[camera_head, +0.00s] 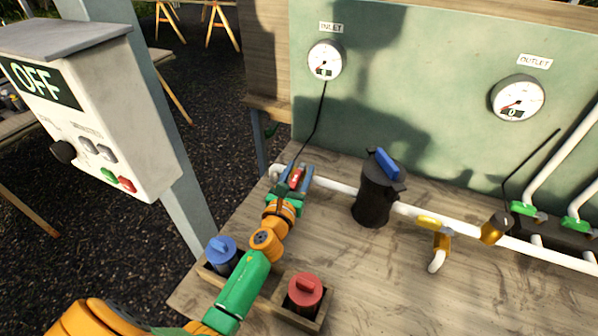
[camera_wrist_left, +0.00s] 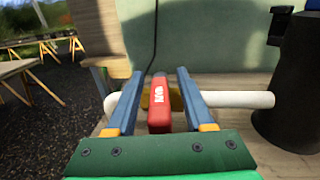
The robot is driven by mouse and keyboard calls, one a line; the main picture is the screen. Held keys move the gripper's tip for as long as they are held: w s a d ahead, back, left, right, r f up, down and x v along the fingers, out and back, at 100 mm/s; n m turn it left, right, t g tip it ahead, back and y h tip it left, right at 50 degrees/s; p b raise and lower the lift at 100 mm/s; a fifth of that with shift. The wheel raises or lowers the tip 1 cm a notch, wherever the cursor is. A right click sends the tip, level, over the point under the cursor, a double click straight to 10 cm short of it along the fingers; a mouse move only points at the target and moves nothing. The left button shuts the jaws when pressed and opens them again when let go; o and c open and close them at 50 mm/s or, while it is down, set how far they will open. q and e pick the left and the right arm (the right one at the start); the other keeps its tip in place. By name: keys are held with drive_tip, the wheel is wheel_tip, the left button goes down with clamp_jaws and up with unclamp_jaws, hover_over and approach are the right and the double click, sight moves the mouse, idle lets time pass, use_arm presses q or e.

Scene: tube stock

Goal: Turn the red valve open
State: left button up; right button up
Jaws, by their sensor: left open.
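The red valve (camera_head: 296,178) sits on the white pipe at the left end of the bench. In the left wrist view the red valve handle (camera_wrist_left: 160,106) points toward the camera, with a brass-coloured body behind it on the pipe. My left gripper (camera_head: 299,172) is open, with one blue finger on each side of the handle. In the wrist view the fingers (camera_wrist_left: 160,82) stand apart from the handle, with a gap on both sides. The head view partly hides the valve behind the gripper. My right gripper is not in view.
A black filter housing with a blue top (camera_head: 374,192) stands right of the valve. A yellow-handled valve (camera_head: 433,222) is further right. A wooden tray (camera_head: 318,318) holds blue and red capped canisters. A grey control box (camera_head: 110,110) reading OFF stands left.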

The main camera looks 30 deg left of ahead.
use_arm(q)
drive_tip(key=shift+s+r, duration=0.1)
drive_tip(key=shift+s, duration=0.05)
drive_tip(key=shift+c, duration=0.2)
clamp_jaws()
idle(1.0)
